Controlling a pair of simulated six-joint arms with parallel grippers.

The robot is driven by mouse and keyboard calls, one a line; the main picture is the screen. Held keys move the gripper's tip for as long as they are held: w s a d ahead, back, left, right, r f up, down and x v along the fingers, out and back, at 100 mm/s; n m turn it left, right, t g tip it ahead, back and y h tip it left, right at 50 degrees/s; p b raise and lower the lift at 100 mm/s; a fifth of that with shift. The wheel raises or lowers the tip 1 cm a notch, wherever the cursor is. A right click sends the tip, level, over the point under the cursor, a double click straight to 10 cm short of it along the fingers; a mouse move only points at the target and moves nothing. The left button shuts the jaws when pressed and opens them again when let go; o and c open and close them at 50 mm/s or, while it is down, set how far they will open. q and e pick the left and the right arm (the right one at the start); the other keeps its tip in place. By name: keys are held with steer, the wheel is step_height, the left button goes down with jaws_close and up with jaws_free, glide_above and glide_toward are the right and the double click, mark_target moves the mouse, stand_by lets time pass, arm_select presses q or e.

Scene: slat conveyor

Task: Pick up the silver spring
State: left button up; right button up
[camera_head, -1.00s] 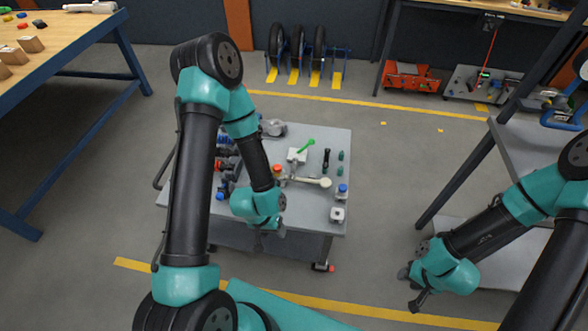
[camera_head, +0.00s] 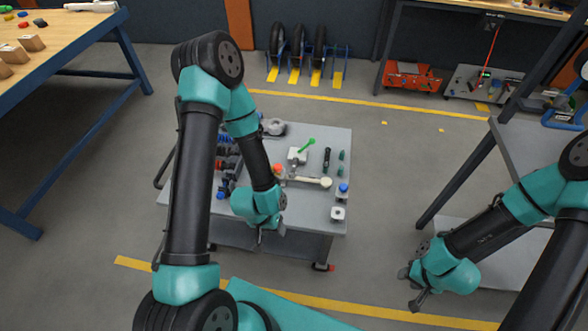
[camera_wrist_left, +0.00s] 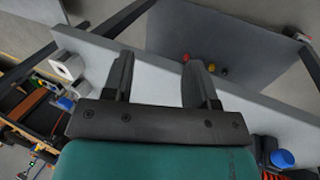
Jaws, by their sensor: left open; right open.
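I cannot make out a silver spring in either view; it may be hidden behind my left arm or too small to tell. My left gripper (camera_head: 262,236) hangs over the near edge of the grey cart top (camera_head: 312,222), pointing down. In the left wrist view the same gripper (camera_wrist_left: 163,76) has its two fingers wide apart with nothing between them. My right gripper (camera_head: 413,290) is open and empty, low at the right, over the floor and away from the cart.
On the cart stand a white block with a green-handled part (camera_head: 298,155), a cream rod (camera_head: 312,181), a blue-capped piece (camera_head: 342,188) and a white holed block (camera_head: 338,213). Dark, blue and red parts (camera_head: 228,165) crowd its left side. A shelf rack stands right.

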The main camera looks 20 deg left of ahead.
arm_select(q)
steer(key=shift+m+g, duration=0.3)
steer(key=shift+g, duration=0.2)
steer(key=w, duration=0.3)
steer(key=w+d+r, duration=0.1)
steer(key=w, duration=0.2)
steer(key=w+d, duration=0.1)
steer(key=w, duration=0.2)
steer(key=shift+w+r, duration=0.2)
steer(key=shift+w, duration=0.15)
steer(key=w+a+r+y, duration=0.1)
steer(key=w+r+y, duration=0.2)
steer(key=w+r, duration=0.4)
steer(key=w+a+r+n+y, duration=0.1)
steer(key=w+r+y, duration=0.2)
steer(key=w+r, duration=0.4)
steer(key=w, duration=0.6)
steer(key=shift+w+r, duration=0.15)
steer(key=shift+w, duration=0.05)
glide_above(296, 166)
steer(key=d, duration=0.1)
step_height(296, 166, down, 12)
steer(key=shift+w+f, duration=0.1)
